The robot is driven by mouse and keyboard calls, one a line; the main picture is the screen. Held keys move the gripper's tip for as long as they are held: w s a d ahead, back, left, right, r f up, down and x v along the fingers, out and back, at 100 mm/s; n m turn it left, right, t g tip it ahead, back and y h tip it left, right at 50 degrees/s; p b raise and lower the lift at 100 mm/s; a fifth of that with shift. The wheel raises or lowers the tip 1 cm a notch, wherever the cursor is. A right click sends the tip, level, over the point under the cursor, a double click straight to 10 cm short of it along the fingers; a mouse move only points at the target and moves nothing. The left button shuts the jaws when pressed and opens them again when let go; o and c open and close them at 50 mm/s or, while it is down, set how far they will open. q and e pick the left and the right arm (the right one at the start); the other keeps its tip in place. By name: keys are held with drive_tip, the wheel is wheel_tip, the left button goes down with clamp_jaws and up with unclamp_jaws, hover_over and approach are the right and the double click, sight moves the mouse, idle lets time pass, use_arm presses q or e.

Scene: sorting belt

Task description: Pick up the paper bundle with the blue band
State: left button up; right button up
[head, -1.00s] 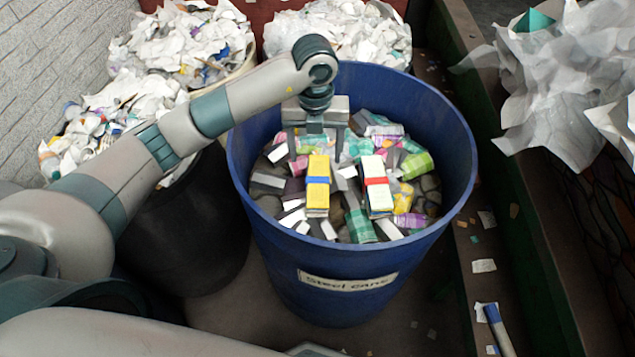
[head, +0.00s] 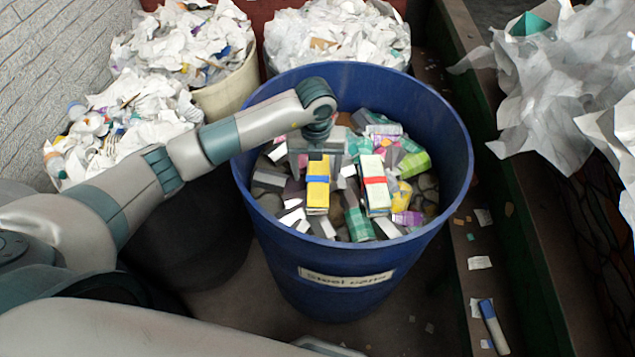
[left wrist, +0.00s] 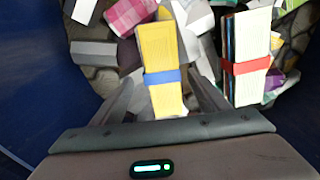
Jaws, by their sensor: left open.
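The paper bundle with the blue band (head: 317,195) is yellow and lies on the pile inside the blue bin (head: 262,233). My left gripper (head: 317,170) is open and low over the far end of this bundle. In the left wrist view the yellow bundle (left wrist: 160,50) runs between the two fingers, one on each side, with its blue band (left wrist: 162,77) just beyond the gripper body. I cannot tell whether the fingers touch it. A cream bundle with a red band (head: 374,195) lies to the right of it. My right gripper is not in view.
Cartons and cans fill the bin around both bundles. The red-banded bundle also shows close to the right finger in the left wrist view (left wrist: 246,40). The bin's high rim surrounds my gripper. Paper-filled bins (head: 225,98) stand behind. Crumpled paper (head: 560,85) lies at right.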

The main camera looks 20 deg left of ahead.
sight(318, 179)
use_arm(q)
drive_tip(key=shift+d+f+p, duration=0.1)
drive_tip(key=shift+f+p, duration=0.2)
drive_tip(key=shift+f, duration=0.05)
wheel_tip(318, 179, down, 3)
drive_tip(key=shift+d+f+p, duration=0.1)
drive_tip(key=shift+p, duration=0.6)
drive_tip(key=shift+f, duration=0.4)
drive_tip(key=c, duration=1.3)
